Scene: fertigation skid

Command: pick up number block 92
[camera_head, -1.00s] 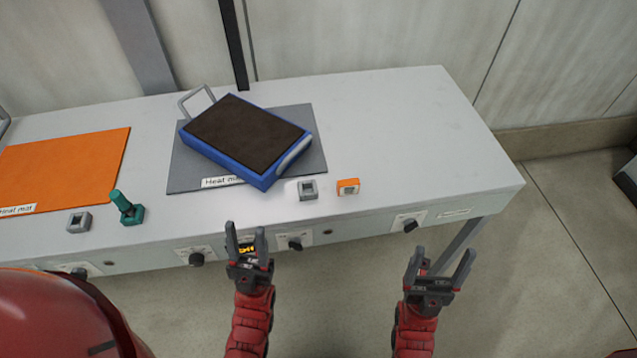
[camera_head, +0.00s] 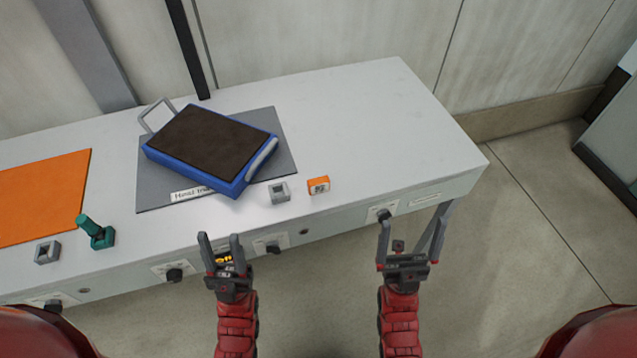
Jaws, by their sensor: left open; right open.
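A small orange block (camera_head: 318,186) with a pale label on its front sits near the front edge of the white bench; its number is too small to read. My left gripper (camera_head: 221,240) is open and empty in front of the bench, to the left of and nearer than the block. My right gripper (camera_head: 405,240) is open and empty, to the right of and nearer than the block. Neither gripper touches anything.
A grey square socket (camera_head: 280,193) sits just left of the block. A blue tray (camera_head: 170,164) of dark soil lies on a grey heat mat (camera_head: 286,152). A green joystick (camera_head: 96,232), another grey socket (camera_head: 47,252) and an orange mat (camera_head: 45,198) are left. The bench's right end (camera_head: 390,120) is clear.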

